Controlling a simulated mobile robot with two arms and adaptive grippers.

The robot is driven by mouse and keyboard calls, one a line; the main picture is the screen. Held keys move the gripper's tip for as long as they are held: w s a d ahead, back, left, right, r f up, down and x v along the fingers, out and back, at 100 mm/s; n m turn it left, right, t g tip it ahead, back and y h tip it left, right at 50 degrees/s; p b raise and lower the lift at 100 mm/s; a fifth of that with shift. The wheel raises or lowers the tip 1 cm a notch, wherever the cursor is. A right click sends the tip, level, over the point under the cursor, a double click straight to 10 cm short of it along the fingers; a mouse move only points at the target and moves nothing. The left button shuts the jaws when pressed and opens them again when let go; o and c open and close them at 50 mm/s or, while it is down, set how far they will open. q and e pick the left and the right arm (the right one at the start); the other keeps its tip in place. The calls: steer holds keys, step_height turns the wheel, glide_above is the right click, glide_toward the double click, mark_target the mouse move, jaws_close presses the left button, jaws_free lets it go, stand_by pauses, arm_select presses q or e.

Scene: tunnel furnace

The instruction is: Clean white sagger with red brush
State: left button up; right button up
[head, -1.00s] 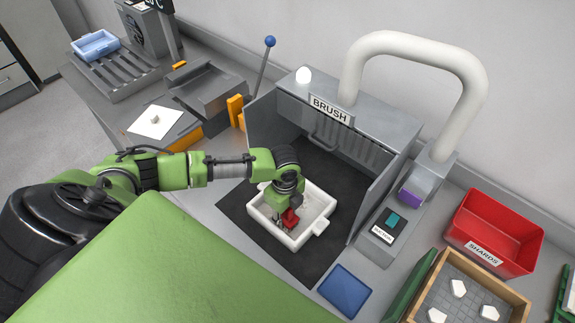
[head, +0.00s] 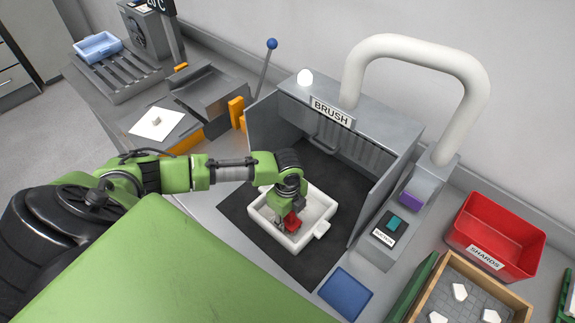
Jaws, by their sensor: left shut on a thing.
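The white sagger (head: 318,207) is a shallow square tray with a small lug on its right side. It sits on the black mat in front of the BRUSH booth. My left gripper (head: 289,212) points down over the sagger and is shut on the red brush (head: 291,222). The brush is inside the sagger's walls, over its left-middle part. The gripper hides part of the brush and of the sagger floor, so I cannot tell whether the bristles touch. My right gripper is not in view.
The booth's grey side walls (head: 383,192) flank the mat (head: 325,171). A blue pad (head: 345,292) lies in front. To the right are a SUCTION switch (head: 390,227), a red SHARDS bin (head: 497,238) and a wooden tray (head: 519,295) with white pieces. A white sheet (head: 157,123) lies left.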

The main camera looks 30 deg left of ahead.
mark_target(270, 211)
arm_select(q)
steer(key=shift+s+d, duration=0.2)
steer(key=shift+d, duration=0.85)
steer(key=shift+w+a, duration=0.25)
steer(key=shift+a, duration=1.25)
steer(key=shift+w+a, duration=0.2)
steer(key=shift+a, duration=1.25)
steer(key=shift+s+d+f, duration=0.1)
steer(key=shift+s+d, duration=0.05)
steer(key=shift+d, duration=0.55)
steer(key=shift+s+d, duration=0.15)
steer(key=shift+d, duration=0.5)
steer(key=shift+a, duration=0.25)
steer(key=shift+w+a, duration=0.2)
steer(key=shift+a, duration=0.9)
steer(key=shift+s+d, duration=0.1)
steer(key=shift+d, duration=1.2)
steer(key=shift+w+a, duration=0.25)
steer(key=shift+a, duration=1.25)
steer(key=shift+w+a, duration=0.2)
steer(key=shift+a, duration=1.25)
steer(key=shift+s+d, duration=0.25)
steer(key=shift+d, duration=1.05)
steer(key=shift+a, duration=0.15)
steer(key=shift+w+a, duration=0.2)
steer(key=shift+a, duration=0.95)
steer(key=shift+s+d, duration=0.15)
steer(key=shift+d, duration=1.2)
